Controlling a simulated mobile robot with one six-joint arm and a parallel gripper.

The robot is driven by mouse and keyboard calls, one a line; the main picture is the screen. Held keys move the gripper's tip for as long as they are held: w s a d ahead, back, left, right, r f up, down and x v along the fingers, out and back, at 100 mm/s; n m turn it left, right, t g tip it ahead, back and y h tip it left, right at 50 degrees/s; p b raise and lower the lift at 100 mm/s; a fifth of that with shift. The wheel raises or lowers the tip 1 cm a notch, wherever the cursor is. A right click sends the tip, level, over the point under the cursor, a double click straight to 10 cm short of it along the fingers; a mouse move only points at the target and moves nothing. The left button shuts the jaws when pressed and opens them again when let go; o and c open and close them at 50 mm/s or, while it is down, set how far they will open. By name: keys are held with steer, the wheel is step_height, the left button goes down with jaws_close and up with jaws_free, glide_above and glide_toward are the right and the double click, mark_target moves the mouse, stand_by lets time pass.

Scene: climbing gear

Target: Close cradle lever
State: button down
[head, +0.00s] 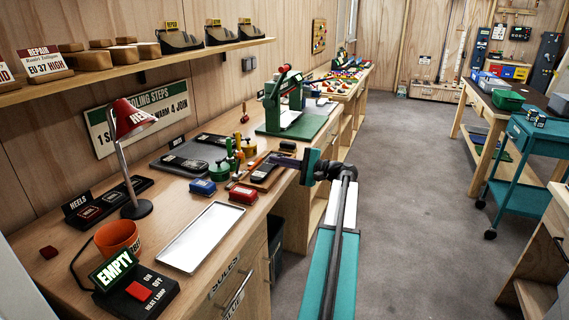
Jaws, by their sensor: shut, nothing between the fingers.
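A brown wooden base (260,184) with a dark shoe-shaped piece (264,171) on it stands near the bench's front edge; it looks like the cradle. A thin orange-red bar beside its left end may be the lever, but it is too small to tell how it is set. A green press (272,117) with a red-tipped handle stands farther back. My gripper (277,160) reaches in from the right, just above and behind the brown base. Its dark fingers point left and are shut with nothing held. I cannot tell if they touch anything.
A white tray (200,236), a red lamp (130,120) and a heat-lamp switch (137,291) are nearer.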

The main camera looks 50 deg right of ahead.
mark_target(239, 163)
steer(key=x, duration=0.5)
steer(key=shift+w, duration=0.1)
steer(key=shift+w+a+r+p, duration=0.2)
steer(key=shift+w+a, duration=0.05)
steer(key=shift+a, duration=0.25)
steer(key=shift+w+a+r+p, duration=0.15)
steer(key=shift+w+a, duration=0.15)
steer(key=shift+a, duration=0.2)
steer(key=shift+w+a+r, duration=0.2)
steer(key=shift+w+a, duration=0.3)
steer(key=shift+a, duration=0.2)
steer(key=shift+a, duration=0.3)
steer(key=shift+w+d, duration=0.1)
steer(key=shift+d, duration=0.05)
